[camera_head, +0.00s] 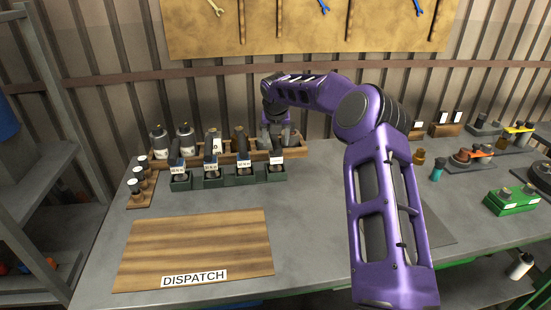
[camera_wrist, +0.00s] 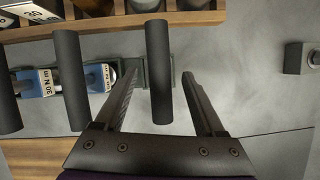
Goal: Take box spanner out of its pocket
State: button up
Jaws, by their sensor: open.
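A row of dark-handled tools stands in green pockets on the bench. The rightmost one, which I take to be the box spanner (camera_head: 276,157), stands upright in the rightmost green pocket (camera_head: 273,175). In the wrist view the dark cylinder of this tool (camera_wrist: 158,45) lies between my fingers, with part of a green pocket beside it. My gripper (camera_wrist: 160,82) is open, one finger on each side, with visible gaps and no clear contact.
A wooden rack (camera_head: 222,158) with bottles stands close behind the pockets. Neighbouring tools with blue labelled parts (camera_wrist: 97,80) are close on the left. A wooden DISPATCH board (camera_head: 195,245) lies in front. The bench right of the pockets is mostly clear.

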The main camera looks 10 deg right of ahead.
aim_at(276, 157)
jog(key=x, duration=0.3)
jog(key=shift+f, duration=0.15)
jog(key=shift+c, duration=0.4)
grip_shut()
dwell(0.9)
